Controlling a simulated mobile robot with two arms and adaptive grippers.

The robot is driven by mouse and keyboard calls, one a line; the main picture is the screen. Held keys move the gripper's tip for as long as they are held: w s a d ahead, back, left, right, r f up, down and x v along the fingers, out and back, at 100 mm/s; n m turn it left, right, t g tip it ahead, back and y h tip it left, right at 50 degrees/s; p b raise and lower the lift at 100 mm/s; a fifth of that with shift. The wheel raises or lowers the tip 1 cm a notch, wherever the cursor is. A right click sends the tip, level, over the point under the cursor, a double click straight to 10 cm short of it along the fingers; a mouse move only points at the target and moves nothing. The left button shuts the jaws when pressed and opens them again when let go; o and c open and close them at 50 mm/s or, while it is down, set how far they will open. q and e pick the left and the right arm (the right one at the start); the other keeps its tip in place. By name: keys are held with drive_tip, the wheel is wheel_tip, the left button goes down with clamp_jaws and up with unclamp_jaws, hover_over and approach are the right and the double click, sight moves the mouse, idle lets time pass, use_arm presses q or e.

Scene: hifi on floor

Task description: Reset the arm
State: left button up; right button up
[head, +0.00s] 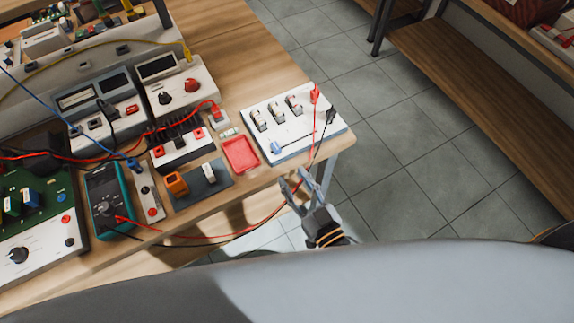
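My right gripper (292,178) is at the front right corner of the wooden workbench (254,182), just off its front edge. Its two fingers are spread and point up and left in the picture, with nothing seen between them. Orange bands show around its wrist. A red cable hangs close by the fingers; I cannot tell whether it touches them. My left gripper is not in view.
A white switch board (300,145) lies at the bench's right end, near the gripper. A red tray (240,154), a teal multimeter (103,198) and power supplies (180,89) crowd the bench. Cables droop past the front edge. Tiled floor (410,150) lies open to the right.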

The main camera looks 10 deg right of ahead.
drive_tip(key=shift+s+d, duration=0.1)
drive_tip(key=shift+s, duration=0.3)
drive_tip(key=s+d+f+g+h, duration=0.1)
drive_tip(key=s+d+f+g, duration=0.15)
drive_tip(key=f, duration=0.75)
drive_tip(key=s+d+f+g+h, duration=0.1)
drive_tip(key=s+d+f+g, duration=0.2)
drive_tip(key=f, duration=0.7)
drive_tip(key=s+d+f+g+h, duration=0.1)
drive_tip(key=s+f+g+h, duration=0.2)
drive_tip(key=f, duration=0.7)
drive_tip(key=s+d+f+g, duration=0.2)
drive_tip(key=s+d+f, duration=0.1)
drive_tip(key=s, duration=0.3)
drive_tip(key=s+d+f+m+g, duration=0.1)
drive_tip(key=s+d+f+g, duration=0.2)
drive_tip(key=s+f, duration=0.2)
drive_tip(key=s+d+f+g+h, duration=0.1)
drive_tip(key=s+d+f+g, duration=0.1)
drive_tip(key=s, duration=0.7)
wheel_tip(320, 180, down, 3)
drive_tip(key=shift+d+r+m, duration=0.2)
drive_tip(key=shift+d+m, duration=0.1)
drive_tip(key=shift+d, duration=0.45)
drive_tip(key=shift+a+g, duration=0.1)
drive_tip(key=shift+g, duration=0.15)
